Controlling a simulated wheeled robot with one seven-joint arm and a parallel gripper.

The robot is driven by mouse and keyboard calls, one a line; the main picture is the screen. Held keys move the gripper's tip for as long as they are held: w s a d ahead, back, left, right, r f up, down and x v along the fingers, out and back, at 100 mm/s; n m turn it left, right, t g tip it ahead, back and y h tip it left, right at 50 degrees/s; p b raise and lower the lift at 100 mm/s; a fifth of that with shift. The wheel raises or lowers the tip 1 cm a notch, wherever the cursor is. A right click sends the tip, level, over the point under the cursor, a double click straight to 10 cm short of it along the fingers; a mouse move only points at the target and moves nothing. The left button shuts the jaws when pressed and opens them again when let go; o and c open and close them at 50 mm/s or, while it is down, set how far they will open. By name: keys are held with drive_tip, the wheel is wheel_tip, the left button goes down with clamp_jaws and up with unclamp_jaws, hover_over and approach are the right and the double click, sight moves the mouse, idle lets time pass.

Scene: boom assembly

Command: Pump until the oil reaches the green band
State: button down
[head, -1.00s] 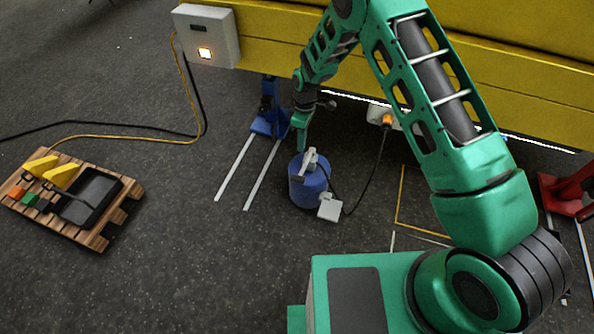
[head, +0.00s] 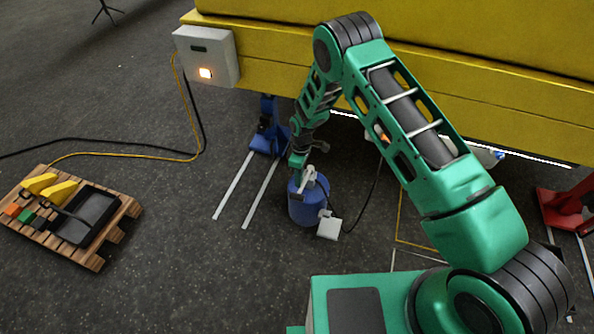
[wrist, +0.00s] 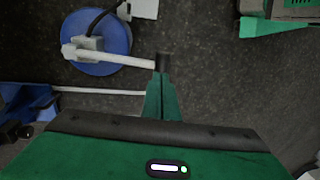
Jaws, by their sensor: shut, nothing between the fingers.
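The pump (head: 303,208) is a blue cylinder standing on the floor in the head view, with a pale lever (head: 308,177) on top. A small white plate (head: 329,228) sits beside it; no oil level or green band can be read. My gripper (head: 297,163) is just behind and above the pump's top. In the wrist view the pump (wrist: 100,42) is at upper left, and its pale lever (wrist: 120,60) reaches right to my shut, dark fingertips (wrist: 163,62). The lever's end is at the fingertips, not visibly between them; I cannot tell whether they touch.
A yellow beam (head: 480,100) runs behind the pump, with a blue stand (head: 268,135) in front. A white box (head: 207,55) with a lit button hangs on it. A wooden pallet (head: 95,258) is at left, a red stand (head: 560,208) at right. A black cable rises from the pump.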

sight(297, 194)
drive_tip(key=f, duration=0.4)
drive_tip(key=shift+s+a+f, duration=0.15)
drive_tip(key=shift+s+f, duration=0.2)
drive_tip(key=shift+f, duration=0.05)
